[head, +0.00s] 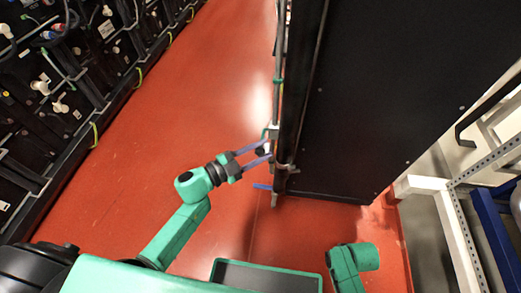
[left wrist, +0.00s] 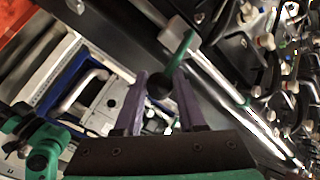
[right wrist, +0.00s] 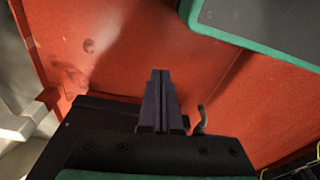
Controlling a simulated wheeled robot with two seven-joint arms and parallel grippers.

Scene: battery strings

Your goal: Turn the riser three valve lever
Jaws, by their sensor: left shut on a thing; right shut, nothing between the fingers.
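My left gripper (head: 266,153) reaches the riser pipe (head: 279,85) along the edge of the black cabinet. In the left wrist view its purple fingers (left wrist: 160,85) are shut on the dark round knob of a green valve lever (left wrist: 181,49). The lever joins a pale valve body (left wrist: 178,30) on the pipe. In the head view the lever (head: 268,133) is small and partly hidden by the fingers; I see no riser number. My right gripper (right wrist: 160,75) is shut and empty over the red floor. It is out of the head view.
A black cabinet (head: 400,90) stands right of the pipe. A blue lever (head: 262,187) sticks out lower on the pipe. Battery racks (head: 60,90) line the left side. Red floor (head: 190,90) lies clear between. A white frame (head: 455,220) stands at right.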

